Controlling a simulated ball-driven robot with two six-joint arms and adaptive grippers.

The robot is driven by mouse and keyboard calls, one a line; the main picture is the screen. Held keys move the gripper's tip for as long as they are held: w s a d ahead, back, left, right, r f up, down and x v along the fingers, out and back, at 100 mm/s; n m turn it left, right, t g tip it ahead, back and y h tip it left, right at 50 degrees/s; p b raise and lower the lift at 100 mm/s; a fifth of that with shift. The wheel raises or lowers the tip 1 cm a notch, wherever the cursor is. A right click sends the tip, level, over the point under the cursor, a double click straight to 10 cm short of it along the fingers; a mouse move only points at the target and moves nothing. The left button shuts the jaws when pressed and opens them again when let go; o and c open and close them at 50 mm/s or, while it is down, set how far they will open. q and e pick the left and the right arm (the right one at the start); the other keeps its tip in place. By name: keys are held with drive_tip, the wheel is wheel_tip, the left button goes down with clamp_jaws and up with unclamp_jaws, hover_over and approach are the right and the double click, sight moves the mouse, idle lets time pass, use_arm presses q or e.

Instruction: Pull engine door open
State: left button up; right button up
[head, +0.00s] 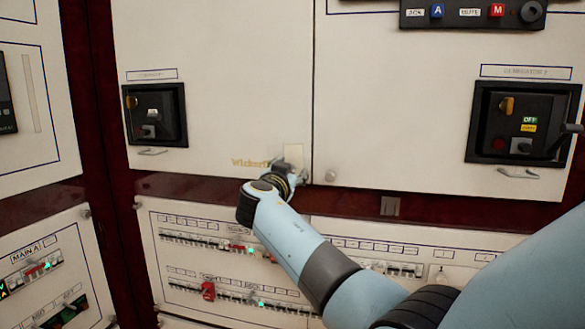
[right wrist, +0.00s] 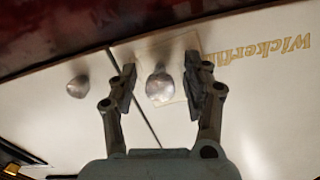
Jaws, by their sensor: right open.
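A white upper-left door (head: 220,80) carries gold "Wicker…" lettering and a small label too blurred to read. Near its lower right corner is a pale square plate (head: 293,154). In the right wrist view a round metal knob (right wrist: 160,87) stands on that plate. My right gripper (head: 283,172) is at this corner in the head view, its fingers partly hidden by its wrist. In the right wrist view my right gripper (right wrist: 160,72) is open, with one finger on each side of the knob; contact is not clear. The door looks closed. My left gripper is not in view.
A second knob (head: 331,175) sits on the neighbouring right door (head: 400,110), across a narrow seam. Black switch boxes (head: 155,115) are set into both doors. Breaker rows (head: 230,245) run below, under a dark red rail. My right arm crosses the lower right.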

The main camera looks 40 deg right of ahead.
clamp_jaws()
idle(0.3)
idle(0.3)
